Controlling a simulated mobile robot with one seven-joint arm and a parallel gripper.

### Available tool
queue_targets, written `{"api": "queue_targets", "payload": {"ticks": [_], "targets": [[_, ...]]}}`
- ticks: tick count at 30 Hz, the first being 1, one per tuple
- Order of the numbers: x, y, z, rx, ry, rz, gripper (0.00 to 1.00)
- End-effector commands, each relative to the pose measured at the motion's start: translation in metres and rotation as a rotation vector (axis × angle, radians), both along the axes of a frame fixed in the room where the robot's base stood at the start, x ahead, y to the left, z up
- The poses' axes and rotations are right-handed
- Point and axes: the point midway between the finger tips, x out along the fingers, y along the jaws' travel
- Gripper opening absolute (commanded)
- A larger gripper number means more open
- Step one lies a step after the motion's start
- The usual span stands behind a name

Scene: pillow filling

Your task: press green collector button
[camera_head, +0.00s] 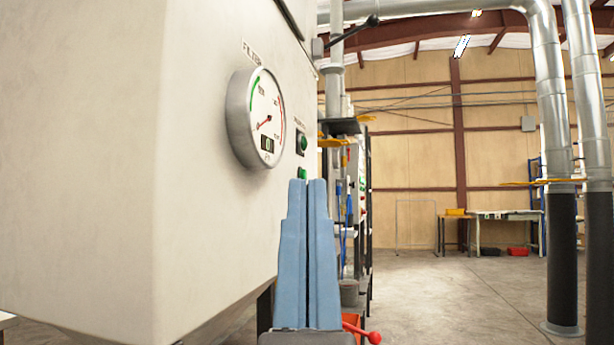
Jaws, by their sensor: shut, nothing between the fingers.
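The side of a large white machine cabinet (90,160) fills the left of the view. A green button (303,142) sits on a dark plate with a small label above it, right of a round gauge. A second green piece (302,173) shows just below it, partly hidden behind my fingertips. I cannot tell from the label which one is the collector button. My gripper (308,183) is shut and empty, with its blue fingers pointing up and forward. The fingertips appear just below the lower green piece in the picture. I cannot tell whether they touch it.
The round gauge (258,118) sticks out from the cabinet wall. A lever with a red knob (374,337) stands low, right of my gripper. Large metal ducts (548,90) run down at the right. The concrete floor (450,290) between is open, with tables (508,215) far back.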

Motion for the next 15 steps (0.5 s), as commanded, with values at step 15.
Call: {"api": "queue_targets", "payload": {"ticks": [15], "targets": [[0.0, 0.0, 0.025, 0.0, 0.0, 0.0, 0.0]]}}
